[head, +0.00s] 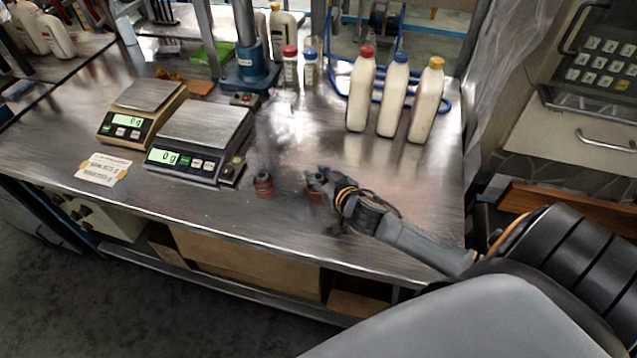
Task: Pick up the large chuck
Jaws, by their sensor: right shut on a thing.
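Two small reddish-brown chucks are near the front edge of the steel workbench. One chuck (264,185) stands upright and free, to the left of my right gripper. The other chuck (314,193) is at my right gripper (316,181), which is shut on it and hides most of it. Its size against the free one is hard to judge, and I cannot tell whether it touches the bench. My right arm reaches in from the right. My left gripper is not in view.
Two digital scales (200,135) (148,95) stand on the workbench (215,205) at the left, near a paper label (103,169). White bottles with red, blue and yellow caps (394,98) stand behind my right gripper. A blue press base (249,72) and small bottles are at the back.

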